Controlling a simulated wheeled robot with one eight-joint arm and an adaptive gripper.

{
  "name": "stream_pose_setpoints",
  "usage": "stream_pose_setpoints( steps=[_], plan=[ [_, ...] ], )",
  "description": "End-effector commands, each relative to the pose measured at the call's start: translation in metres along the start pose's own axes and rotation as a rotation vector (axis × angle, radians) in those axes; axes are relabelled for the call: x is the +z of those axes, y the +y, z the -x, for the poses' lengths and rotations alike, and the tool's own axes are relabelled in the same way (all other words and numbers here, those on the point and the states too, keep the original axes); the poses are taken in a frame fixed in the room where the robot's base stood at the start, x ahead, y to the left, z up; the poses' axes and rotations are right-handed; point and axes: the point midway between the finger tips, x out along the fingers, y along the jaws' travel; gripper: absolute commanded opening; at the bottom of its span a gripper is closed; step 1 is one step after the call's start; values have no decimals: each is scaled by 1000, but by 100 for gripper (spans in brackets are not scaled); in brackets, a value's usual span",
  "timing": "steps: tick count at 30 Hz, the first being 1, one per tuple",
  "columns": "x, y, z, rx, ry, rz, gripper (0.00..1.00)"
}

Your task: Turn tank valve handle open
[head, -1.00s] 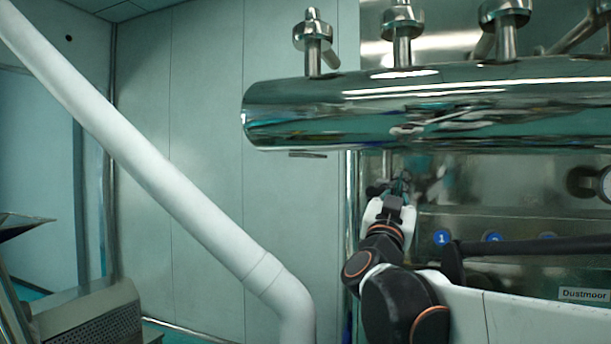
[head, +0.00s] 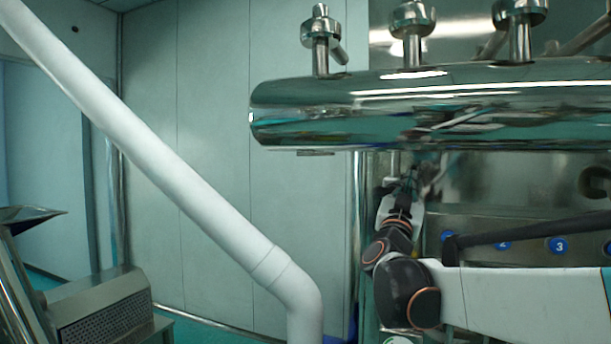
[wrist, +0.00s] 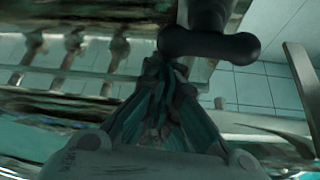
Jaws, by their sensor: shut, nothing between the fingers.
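A dark lever-like handle (wrist: 215,46) hangs from a stem at the top of the wrist view. It looks like the valve handle. My gripper (wrist: 163,66) is shut and empty, its tips just left of and slightly below the handle; I cannot tell whether they touch it. In the head view my gripper (head: 409,176) points up beneath the large shiny steel cylinder (head: 300,112), in front of the steel panel. The handle cannot be made out clearly there.
Steel valve-like fittings (head: 413,22) stand on top of the cylinder. A panel with blue numbered labels (head: 503,245) lies right of my wrist. A thick white pipe (head: 180,160) slants down on the left. A perforated metal box (head: 105,315) stands at lower left.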

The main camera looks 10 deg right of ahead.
Motion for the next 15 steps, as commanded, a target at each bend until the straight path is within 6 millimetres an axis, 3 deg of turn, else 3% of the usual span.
stream_pose_setpoints(
  steps=[15],
  plan=[
    [2, 1, 0, 25, 0, -44, 0]
  ],
)
